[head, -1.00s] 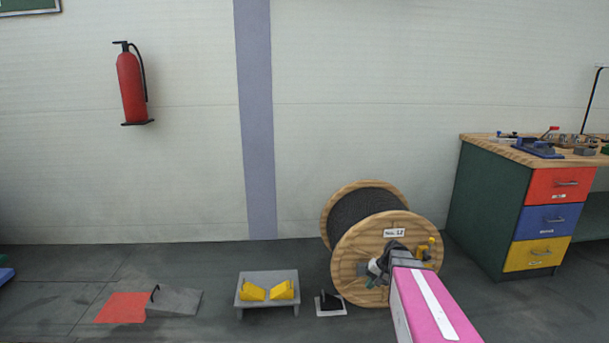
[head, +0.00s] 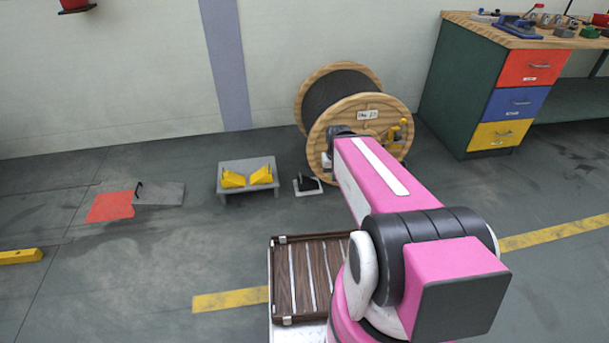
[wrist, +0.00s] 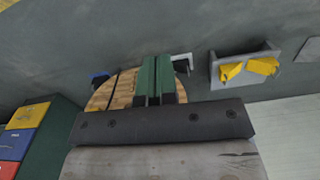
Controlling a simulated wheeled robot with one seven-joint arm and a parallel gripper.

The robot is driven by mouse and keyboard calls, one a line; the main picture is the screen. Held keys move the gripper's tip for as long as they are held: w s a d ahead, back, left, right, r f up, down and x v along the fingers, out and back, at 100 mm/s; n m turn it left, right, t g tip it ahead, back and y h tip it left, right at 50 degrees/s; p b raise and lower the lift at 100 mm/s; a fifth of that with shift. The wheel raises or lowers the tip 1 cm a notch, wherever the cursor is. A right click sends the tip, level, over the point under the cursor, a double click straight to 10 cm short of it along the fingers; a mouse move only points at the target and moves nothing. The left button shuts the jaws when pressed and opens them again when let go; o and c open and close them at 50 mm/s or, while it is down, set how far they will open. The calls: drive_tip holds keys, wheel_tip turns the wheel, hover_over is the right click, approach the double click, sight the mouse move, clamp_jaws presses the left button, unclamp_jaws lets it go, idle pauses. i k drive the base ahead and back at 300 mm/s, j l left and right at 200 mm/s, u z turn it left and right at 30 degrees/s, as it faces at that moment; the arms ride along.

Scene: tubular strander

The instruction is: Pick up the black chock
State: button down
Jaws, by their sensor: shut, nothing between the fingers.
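The black chock (head: 308,184) sits on a small white-edged plate on the floor, just left of the wooden cable drum (head: 360,135) in the head view. In the head view my arm reaches toward the drum, and the fingers are hidden.
A grey stand (head: 247,166) holding yellow chocks stands left of the black chock. A workbench (head: 470,85) with coloured drawers stands at right. Floor between stand and yellow line is clear.

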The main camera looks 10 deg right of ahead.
sight(304, 184)
drive_tip(key=j, duration=0.8)
drive_tip(key=i+j, duration=0.15)
drive_tip(key=j, duration=1.4)
drive_tip(key=i+j, duration=0.15)
drive_tip(key=j, duration=0.6)
